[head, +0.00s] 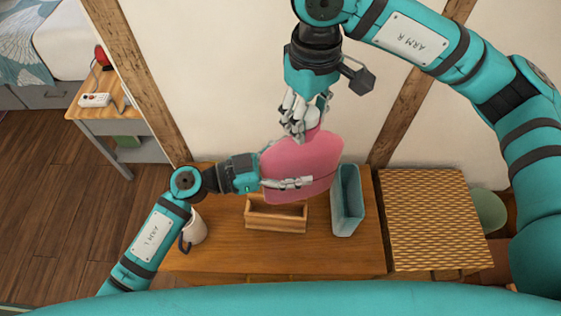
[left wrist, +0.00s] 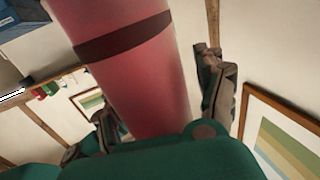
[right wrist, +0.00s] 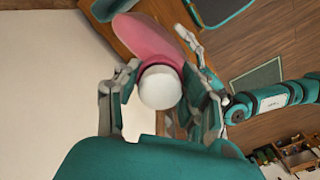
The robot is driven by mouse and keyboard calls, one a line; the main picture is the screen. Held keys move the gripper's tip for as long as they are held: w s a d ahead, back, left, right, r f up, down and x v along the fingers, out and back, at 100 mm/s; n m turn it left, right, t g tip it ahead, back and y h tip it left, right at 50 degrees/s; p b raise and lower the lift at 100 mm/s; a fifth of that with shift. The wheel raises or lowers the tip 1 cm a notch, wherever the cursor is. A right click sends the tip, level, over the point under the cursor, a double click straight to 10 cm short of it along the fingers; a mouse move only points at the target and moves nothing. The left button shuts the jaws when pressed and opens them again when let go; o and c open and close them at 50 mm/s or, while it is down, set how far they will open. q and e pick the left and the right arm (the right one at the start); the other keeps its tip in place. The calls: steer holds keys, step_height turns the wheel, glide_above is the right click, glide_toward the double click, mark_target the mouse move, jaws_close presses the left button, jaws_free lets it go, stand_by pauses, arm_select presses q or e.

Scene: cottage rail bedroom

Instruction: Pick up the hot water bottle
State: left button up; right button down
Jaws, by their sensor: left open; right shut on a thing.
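The hot water bottle (head: 305,165) is pink and hangs above the wooden table, held up off it. My right gripper (head: 303,118) is shut on its neck from above. In the right wrist view the bottle's white cap (right wrist: 160,88) shows between the fingers, with the pink body (right wrist: 147,37) beyond. My left gripper (head: 290,185) is open at the bottle's lower part, with a finger across its front. In the left wrist view the pink bottle (left wrist: 125,60) with a dark band fills the space between the open fingers; I cannot tell whether they touch it.
On the wooden table (head: 340,255) stand a small wooden box (head: 276,218), a blue-grey bin (head: 346,205) and a white mug (head: 195,226). A woven-top stand (head: 435,215) is at right. A nightstand (head: 108,115) and bed are at left. The wall is close behind.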

arm_select(q)
steer(key=shift+d, duration=0.1)
arm_select(e)
steer(key=shift+r, duration=0.1)
arm_select(q)
jaws_close()
steer(key=shift+r, duration=0.15)
arm_select(e)
steer(key=c, duration=0.7)
jaws_free()
steer(key=shift+o, duration=0.2)
